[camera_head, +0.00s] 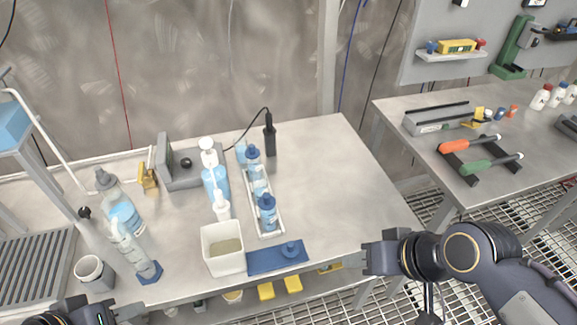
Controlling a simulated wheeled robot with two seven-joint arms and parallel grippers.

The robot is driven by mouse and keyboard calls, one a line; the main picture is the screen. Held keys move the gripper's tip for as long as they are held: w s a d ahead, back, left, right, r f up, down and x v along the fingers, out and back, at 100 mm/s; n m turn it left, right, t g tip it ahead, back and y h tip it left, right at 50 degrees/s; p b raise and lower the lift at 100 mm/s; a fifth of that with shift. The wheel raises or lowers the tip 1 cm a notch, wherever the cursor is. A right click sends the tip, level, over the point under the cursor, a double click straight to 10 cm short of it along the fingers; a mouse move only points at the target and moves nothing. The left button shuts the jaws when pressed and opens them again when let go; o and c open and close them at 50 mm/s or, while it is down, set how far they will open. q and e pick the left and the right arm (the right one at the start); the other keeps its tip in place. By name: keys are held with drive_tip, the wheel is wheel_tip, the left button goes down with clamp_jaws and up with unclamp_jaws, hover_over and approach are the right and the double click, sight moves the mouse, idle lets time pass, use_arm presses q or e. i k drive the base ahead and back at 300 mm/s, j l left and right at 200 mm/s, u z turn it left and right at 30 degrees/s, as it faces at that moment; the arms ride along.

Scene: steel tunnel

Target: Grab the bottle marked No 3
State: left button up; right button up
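No mark reading No 3 is legible on any bottle. A blue-capped bottle (267,213) stands at the near end of a narrow white tray (271,234), with another blue-capped bottle (253,157) behind it. A white-topped pump bottle (214,180) stands left of the tray. A larger clear bottle with blue liquid (121,209) and a clear bottle on a blue base (128,245) stand further left. My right gripper (372,258) is at the table's front right, apart from all bottles. My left gripper (132,313) is at the bottom left edge, mostly cut off. Neither gripper's opening is clear.
A white square bin (222,251) and a blue mat (262,260) with a blue cap lie near the front edge. A grey device (180,165) stands behind. The table's right part is clear. A second table (420,150) at right holds tools and small white bottles (541,97).

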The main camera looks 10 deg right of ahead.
sight(258, 179)
drive_tip(key=u, duration=1.4)
drive_tip(key=k+l+u, duration=0.15)
drive_tip(key=k+l, duration=0.2)
drive_tip(key=l, duration=0.15)
drive_tip(key=k+l+u, duration=0.15)
drive_tip(key=k+l, duration=0.2)
drive_tip(key=l, duration=0.1)
